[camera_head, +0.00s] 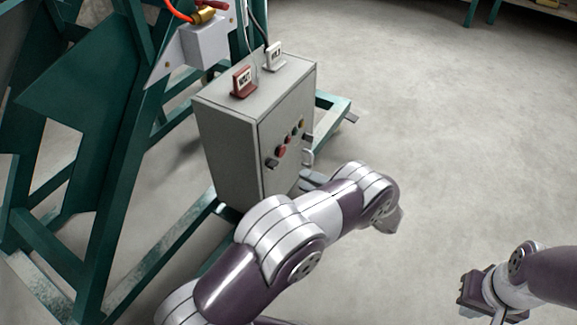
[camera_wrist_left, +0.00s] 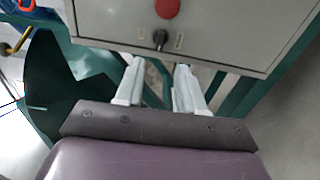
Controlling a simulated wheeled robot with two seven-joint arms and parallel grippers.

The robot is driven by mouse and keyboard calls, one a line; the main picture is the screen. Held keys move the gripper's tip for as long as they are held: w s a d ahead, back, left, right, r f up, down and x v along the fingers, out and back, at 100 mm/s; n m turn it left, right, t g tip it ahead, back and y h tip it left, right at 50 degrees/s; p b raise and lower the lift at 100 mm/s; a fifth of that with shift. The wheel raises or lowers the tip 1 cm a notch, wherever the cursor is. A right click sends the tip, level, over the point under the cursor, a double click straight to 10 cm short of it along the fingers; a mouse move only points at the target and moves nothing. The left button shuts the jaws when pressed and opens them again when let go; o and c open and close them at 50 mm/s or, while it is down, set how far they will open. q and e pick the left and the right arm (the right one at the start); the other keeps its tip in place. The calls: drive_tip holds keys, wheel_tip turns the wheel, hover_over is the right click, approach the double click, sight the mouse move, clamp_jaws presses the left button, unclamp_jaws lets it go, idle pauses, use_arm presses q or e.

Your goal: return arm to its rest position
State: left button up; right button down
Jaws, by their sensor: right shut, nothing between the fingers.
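My left arm (camera_head: 325,210) reaches in from the bottom of the head view and bends in front of the grey control box (camera_head: 228,135). My left gripper (camera_head: 314,180) is mostly hidden behind that arm, close to the box's lower front. In the left wrist view, my left gripper (camera_wrist_left: 158,78) shows two pale fingers apart with nothing between them, just below the box's lower edge. Whether they touch the box is unclear. My right gripper (camera_head: 475,292) is at the lower right, over open floor, shut and empty; its fingers are hard to make out.
The box front has a red button (camera_head: 281,151), other buttons and a black knob (camera_wrist_left: 160,38). Two small labelled signs (camera_head: 242,82) stand on top. A green steel frame (camera_head: 110,150) fills the left. Grey floor (camera_head: 450,120) is clear to the right.

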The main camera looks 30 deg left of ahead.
use_arm(q)
drive_tip(key=d, duration=0.3)
drive_tip(key=shift+s, duration=0.15)
idle(0.3)
